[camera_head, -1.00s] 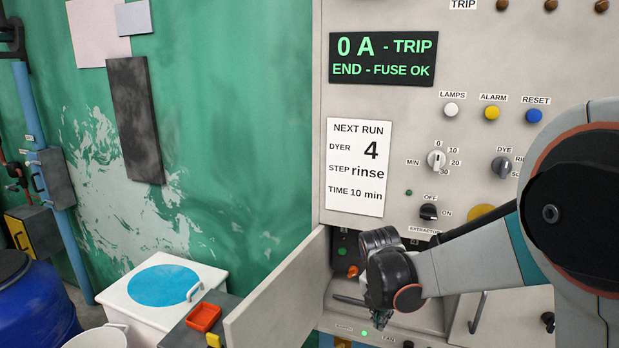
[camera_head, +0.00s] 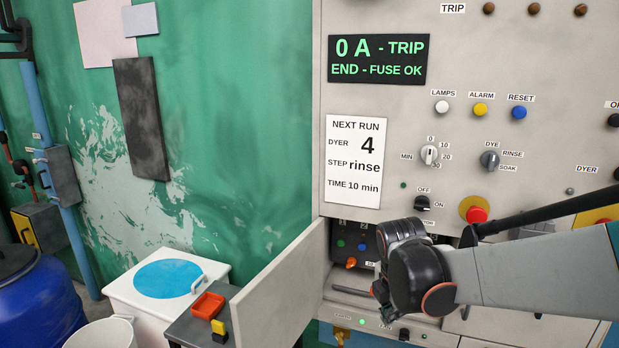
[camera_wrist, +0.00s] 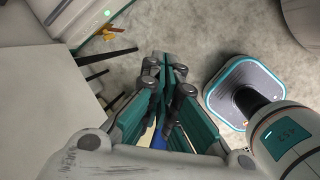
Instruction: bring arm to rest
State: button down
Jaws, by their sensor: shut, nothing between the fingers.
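My arm reaches in from the right in the head view, with its black wrist in front of the lower panel. The gripper's fingers are mostly hidden behind the wrist there. In the wrist view my gripper (camera_wrist: 165,68) points down over the grey floor, its teal-sided fingers together with nothing between them. The control panel (camera_head: 450,60) stands ahead, its display (camera_head: 378,60) reading "0 A - TRIP, END - FUSE OK". A small door (camera_head: 275,290) stands open left of the wrist, with an orange-tipped switch (camera_head: 351,262) in the recess behind it.
A red mushroom button (camera_head: 476,214) sits just above my forearm. At lower left are a white bin with a blue lid top (camera_head: 168,279), a red tray (camera_head: 207,305) on a grey stand, and a blue drum (camera_head: 45,305). My base shows in the wrist view, above open floor.

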jog(key=s+r+m+t, duration=0.2)
jog(key=s+r+m, duration=0.1)
jog(key=s+m, duration=0.7)
jog(key=s+d+r+m+t+y, duration=0.1)
jog(key=s+r+m, duration=0.3)
jog(key=s+m, duration=0.5)
jog(key=m+t, duration=0.1)
jog(key=m, duration=0.2)
jog(key=shift+s+d+r, duration=0.25)
jog(key=shift+s, duration=0.15)
